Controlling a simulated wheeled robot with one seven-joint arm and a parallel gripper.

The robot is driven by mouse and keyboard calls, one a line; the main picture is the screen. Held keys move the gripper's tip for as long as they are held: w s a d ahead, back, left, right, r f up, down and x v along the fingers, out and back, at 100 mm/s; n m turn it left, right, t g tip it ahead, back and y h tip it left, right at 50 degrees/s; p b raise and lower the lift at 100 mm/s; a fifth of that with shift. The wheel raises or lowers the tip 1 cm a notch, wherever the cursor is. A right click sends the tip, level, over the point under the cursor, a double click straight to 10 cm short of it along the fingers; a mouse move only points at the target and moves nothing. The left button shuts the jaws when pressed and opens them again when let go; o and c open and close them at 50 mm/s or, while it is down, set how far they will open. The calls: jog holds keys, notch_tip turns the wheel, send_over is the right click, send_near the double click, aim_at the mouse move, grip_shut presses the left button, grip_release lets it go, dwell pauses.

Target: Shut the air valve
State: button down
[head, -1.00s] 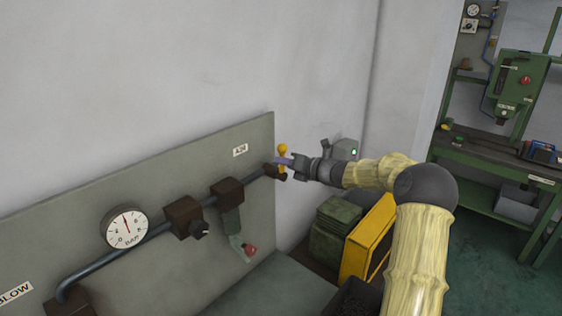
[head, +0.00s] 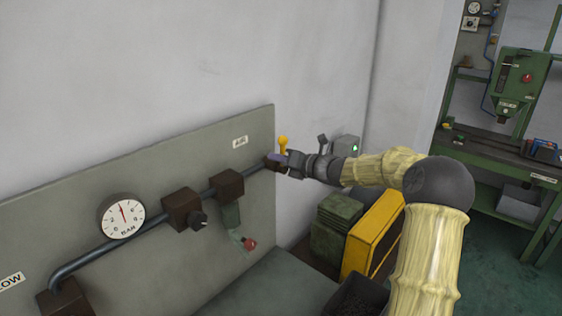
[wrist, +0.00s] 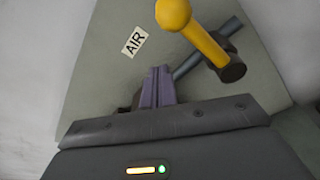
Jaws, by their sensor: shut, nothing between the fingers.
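The air valve has a yellow lever (head: 283,144) with a ball knob, at the right end of the pipe by the AIR label (head: 240,142). In the head view the lever stands upright, slanting out from the panel. In the wrist view the lever (wrist: 207,48) runs from its knob at the top down to a dark valve body (wrist: 232,69). My gripper (head: 276,158) is shut and empty, close beside the lever's lower part. In the wrist view its purple fingers (wrist: 159,86) are together, left of the lever, with a visible gap. Contact cannot be told from the head view.
Green crates (head: 337,228) and a yellow case (head: 373,240) stand below my arm. A green workbench (head: 495,165) is at the right.

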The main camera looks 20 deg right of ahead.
jog(key=f+b+v, duration=0.1)
jog(key=b+v, duration=0.1)
jog(key=v, duration=0.6)
jog(key=shift+d+b, duration=0.3)
jog(key=shift+d, duration=0.05)
jog(key=s+a+f+n+g+h, duration=0.4)
jog(key=s+a+f+n+g, duration=0.4)
jog(key=s+a+f+n, duration=0.6)
jog(key=s+d+f+n+g+h, duration=0.1)
jog(key=s+d+f+n+h, duration=0.1)
jog(key=s+n, duration=0.6)
jog(key=s+d+f+n+g+h+b, duration=0.1)
jog(key=s+f+n+h, duration=0.3)
jog(key=s+n, duration=0.5)
jog(key=d+f+n, duration=0.1)
jog(key=n, duration=0.4)
jog(key=shift+b, duration=0.3)
